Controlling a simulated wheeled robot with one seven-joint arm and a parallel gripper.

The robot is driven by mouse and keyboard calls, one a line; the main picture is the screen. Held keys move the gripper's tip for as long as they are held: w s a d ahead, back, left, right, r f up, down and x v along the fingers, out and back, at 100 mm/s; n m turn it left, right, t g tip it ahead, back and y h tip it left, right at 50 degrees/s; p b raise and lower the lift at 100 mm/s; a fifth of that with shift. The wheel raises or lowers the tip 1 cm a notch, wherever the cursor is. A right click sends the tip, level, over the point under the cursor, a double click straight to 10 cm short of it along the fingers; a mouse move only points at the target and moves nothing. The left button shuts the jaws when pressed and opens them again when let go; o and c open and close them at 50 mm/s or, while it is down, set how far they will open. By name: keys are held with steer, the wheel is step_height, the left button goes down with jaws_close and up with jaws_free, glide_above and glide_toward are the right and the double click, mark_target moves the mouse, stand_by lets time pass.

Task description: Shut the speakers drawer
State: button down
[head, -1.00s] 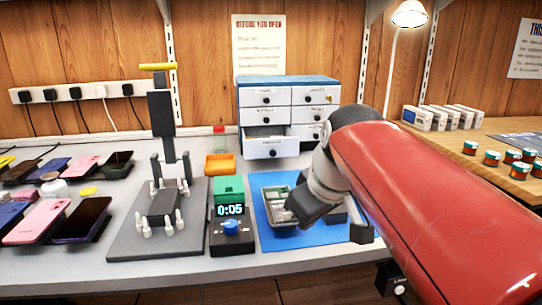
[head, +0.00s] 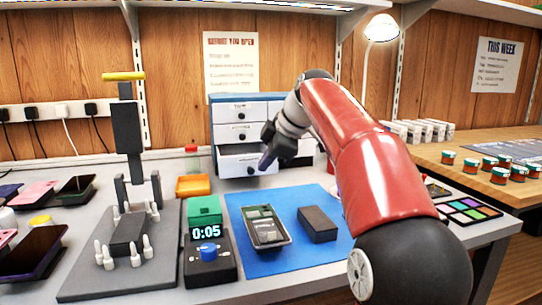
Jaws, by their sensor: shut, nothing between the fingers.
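A small drawer cabinet (head: 240,98) with a blue top and white fronts stands against the back wall. Its bottom left drawer (head: 232,166) is pulled out; the label is too small to read, so I cannot confirm it is the speakers drawer. The other visible drawers look shut, but my arm hides part of the right column. My gripper (head: 264,166) is shut and empty, pointing down at the right part of the open drawer's front. I cannot tell whether it touches the drawer.
An orange tray (head: 193,186) and a red-capped bottle (head: 191,158) stand left of the drawer. In front are a timer (head: 209,258), a green box (head: 204,209), and a blue mat (head: 282,262) bearing an opened phone (head: 265,228) and a dark block (head: 318,224). A press stand (head: 128,145) stands left.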

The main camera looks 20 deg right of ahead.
mark_target(244, 157)
steer(key=x, duration=0.4)
steer(key=shift+f, duration=0.15)
steer(key=w, duration=0.3)
steer(key=shift+w+f+p, duration=0.1)
steer(key=shift+w+p, duration=0.05)
steer(key=shift+p, duration=0.2)
steer(key=shift+w+f, duration=0.1)
steer(key=shift+w, duration=0.4)
